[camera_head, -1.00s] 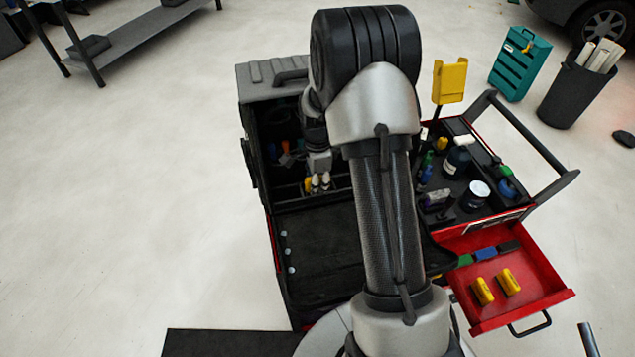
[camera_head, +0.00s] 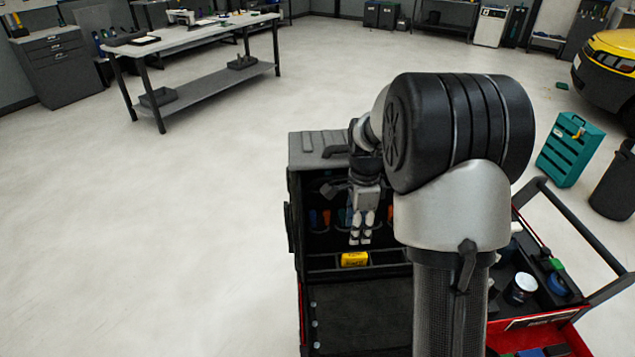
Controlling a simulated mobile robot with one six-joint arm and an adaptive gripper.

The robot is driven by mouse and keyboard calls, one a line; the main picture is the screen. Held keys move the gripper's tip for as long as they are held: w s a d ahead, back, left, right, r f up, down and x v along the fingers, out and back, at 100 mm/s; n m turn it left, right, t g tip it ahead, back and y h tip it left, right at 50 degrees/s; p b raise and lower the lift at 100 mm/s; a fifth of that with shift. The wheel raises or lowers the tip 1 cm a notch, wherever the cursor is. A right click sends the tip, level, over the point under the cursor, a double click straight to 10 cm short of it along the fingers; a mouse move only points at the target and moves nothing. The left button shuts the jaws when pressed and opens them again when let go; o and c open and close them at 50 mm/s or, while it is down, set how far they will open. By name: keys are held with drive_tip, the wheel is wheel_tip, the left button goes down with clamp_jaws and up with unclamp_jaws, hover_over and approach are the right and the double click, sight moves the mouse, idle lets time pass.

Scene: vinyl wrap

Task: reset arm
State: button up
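My gripper (camera_head: 361,238) hangs in front of the open black toolbox (camera_head: 317,262), pointing down. Its fingertips look close together, but they are small and I cannot tell whether they are fully shut. I see nothing held in it. A yellow item (camera_head: 355,259) lies in a compartment of the toolbox, just below the fingertips and apart from them in the picture. My arm covers the right part of the toolbox and the middle of the cart.
The red cart's tray on the right holds a jar (camera_head: 521,287) and other bottles. A teal case (camera_head: 571,150) and a dark bin (camera_head: 615,184) stand on the floor behind. A workbench (camera_head: 190,38) stands at the back left. The floor on the left is clear.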

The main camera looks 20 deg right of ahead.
drive_tip(key=s+a+r+n+t, duration=0.2)
drive_tip(key=s+a+r+n, duration=0.45)
drive_tip(key=s+r, duration=0.2)
drive_tip(key=s+a+r+n+t, duration=0.1)
drive_tip(key=s+a+r+n, duration=0.4)
drive_tip(key=s+r+n, duration=0.3)
drive_tip(key=s+a+f+n+t, duration=0.1)
drive_tip(key=s+a+n, duration=0.1)
drive_tip(key=s+n, duration=0.4)
drive_tip(key=s, duration=0.3)
drive_tip(key=shift+s+a+f+t, duration=0.2)
drive_tip(key=shift+a+f+t, duration=0.1)
drive_tip(key=shift+a, duration=0.05)
drive_tip(key=shift+c, duration=0.8)
